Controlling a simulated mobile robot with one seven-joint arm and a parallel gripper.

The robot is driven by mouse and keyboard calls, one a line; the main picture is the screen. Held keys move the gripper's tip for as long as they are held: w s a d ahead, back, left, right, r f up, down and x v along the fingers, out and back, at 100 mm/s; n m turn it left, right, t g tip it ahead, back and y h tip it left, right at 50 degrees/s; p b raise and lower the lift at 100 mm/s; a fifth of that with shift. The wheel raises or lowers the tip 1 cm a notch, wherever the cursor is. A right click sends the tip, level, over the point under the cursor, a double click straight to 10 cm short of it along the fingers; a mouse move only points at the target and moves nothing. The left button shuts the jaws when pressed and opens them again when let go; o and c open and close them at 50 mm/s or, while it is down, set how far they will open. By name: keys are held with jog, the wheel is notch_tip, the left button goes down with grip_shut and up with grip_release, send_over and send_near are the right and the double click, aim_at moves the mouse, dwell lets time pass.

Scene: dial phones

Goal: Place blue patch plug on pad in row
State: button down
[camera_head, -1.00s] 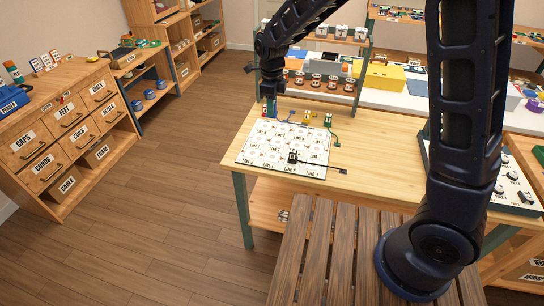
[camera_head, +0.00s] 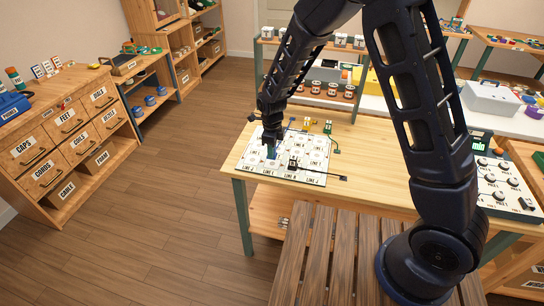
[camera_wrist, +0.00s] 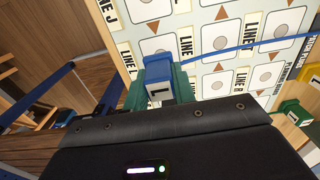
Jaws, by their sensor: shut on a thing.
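My gripper (camera_wrist: 158,88) is shut on the blue patch plug (camera_wrist: 158,72), which sits between its green fingers in the wrist view. In the head view my gripper (camera_head: 271,153) is over the left part of the white pad board (camera_head: 312,179), which has rows of labelled round pads. I cannot tell whether the plug touches the board; its lower end is hidden. A black plug (camera_head: 293,163) stands on the board, with its cable trailing right.
A yellow plug (camera_head: 307,124) and a green plug (camera_head: 328,127) are behind the board on the wooden table (camera_head: 370,165). A panel with black knobs (camera_head: 505,190) is at the right. A slatted wooden surface (camera_head: 320,245) is in front.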

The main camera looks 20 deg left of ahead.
jog(key=shift+f, duration=1.85)
jog(key=c, duration=1)
grip_release()
jog(key=shift+f, duration=0.1)
jog(key=shift+o, duration=0.2)
